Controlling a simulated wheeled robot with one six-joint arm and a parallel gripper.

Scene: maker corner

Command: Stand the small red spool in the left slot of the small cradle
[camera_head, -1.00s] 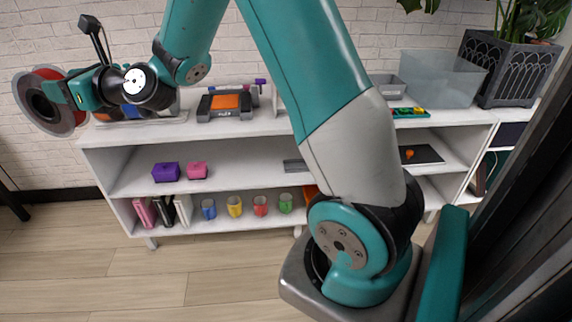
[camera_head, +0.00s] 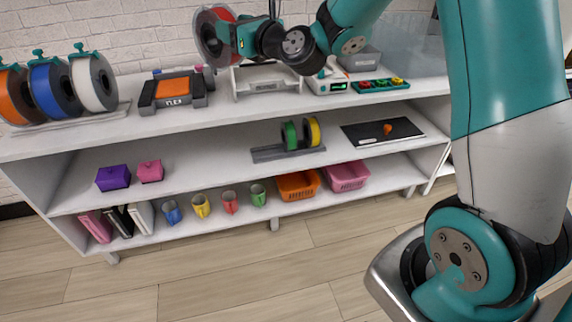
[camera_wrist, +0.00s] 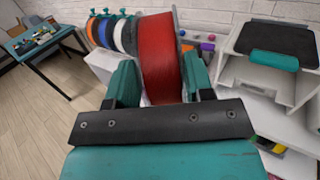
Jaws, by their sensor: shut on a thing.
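My gripper (camera_head: 242,36) is shut on the red spool (camera_head: 208,40), held upright above the top shelf in the head view. In the wrist view the red spool (camera_wrist: 161,60) stands between the two teal fingers of my gripper (camera_wrist: 160,82). The small cradle (camera_head: 264,155) is a grey base on the middle shelf, below and to the right of the held spool. A green spool (camera_head: 290,136) and a yellow spool (camera_head: 313,132) stand in its middle and right. Its left end looks empty.
A larger rack (camera_head: 70,122) on the top shelf holds orange, blue and white spools. An orange-grey device (camera_head: 178,90), a white stand (camera_head: 268,86) and a control box (camera_head: 345,86) also stand there. A dark mat (camera_head: 360,134) lies right of the cradle. The top shelf overhangs the cradle.

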